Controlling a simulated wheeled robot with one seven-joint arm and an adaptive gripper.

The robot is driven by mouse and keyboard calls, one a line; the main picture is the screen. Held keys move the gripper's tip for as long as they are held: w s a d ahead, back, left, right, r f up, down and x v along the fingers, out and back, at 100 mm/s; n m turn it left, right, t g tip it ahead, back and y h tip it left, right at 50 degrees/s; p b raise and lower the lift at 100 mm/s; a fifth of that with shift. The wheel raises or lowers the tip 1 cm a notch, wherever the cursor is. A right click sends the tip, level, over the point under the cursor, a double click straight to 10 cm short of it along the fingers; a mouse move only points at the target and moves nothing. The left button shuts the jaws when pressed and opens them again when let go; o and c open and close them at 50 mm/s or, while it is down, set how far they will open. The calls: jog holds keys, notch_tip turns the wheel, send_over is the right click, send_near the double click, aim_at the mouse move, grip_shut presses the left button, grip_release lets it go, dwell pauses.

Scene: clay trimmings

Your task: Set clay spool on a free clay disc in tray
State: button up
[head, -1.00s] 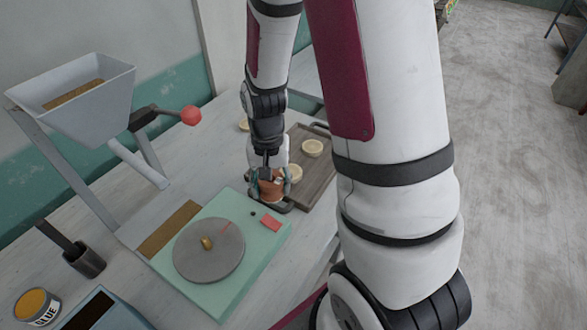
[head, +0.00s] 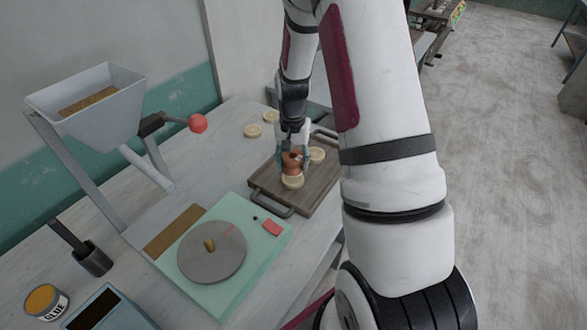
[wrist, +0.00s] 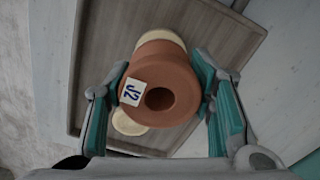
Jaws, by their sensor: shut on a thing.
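The clay spool (head: 292,164) is a reddish-brown ringed piece with a dark central hole and a white J2 tag; it also shows in the wrist view (wrist: 172,76). My gripper (head: 292,155) is shut on it, with teal fingers (wrist: 162,92) on both sides. The spool is over the wooden tray (head: 318,194), just above or touching the near clay disc (head: 292,183); I cannot tell which. Another cream disc (head: 317,155) lies in the tray, to the right of my gripper. In the wrist view, the spool partly hides both discs.
Two cream discs (head: 253,131) (head: 270,117) lie on the table behind the tray. A green wheel device (head: 265,245) stands left of the tray's near handle (head: 268,205). A hopper with a red-knobbed lever (head: 198,123) stands further left. The tray's right part is bare.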

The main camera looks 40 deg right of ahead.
aim_at(293, 170)
jog(key=shift+w+d, duration=0.2)
jog(key=shift+f+p, duration=0.4)
jog(key=shift+f, duration=1.4)
jog(key=shift+f, duration=0.15)
jog(key=o, duration=1.3)
jog(key=shift+o, duration=0.2)
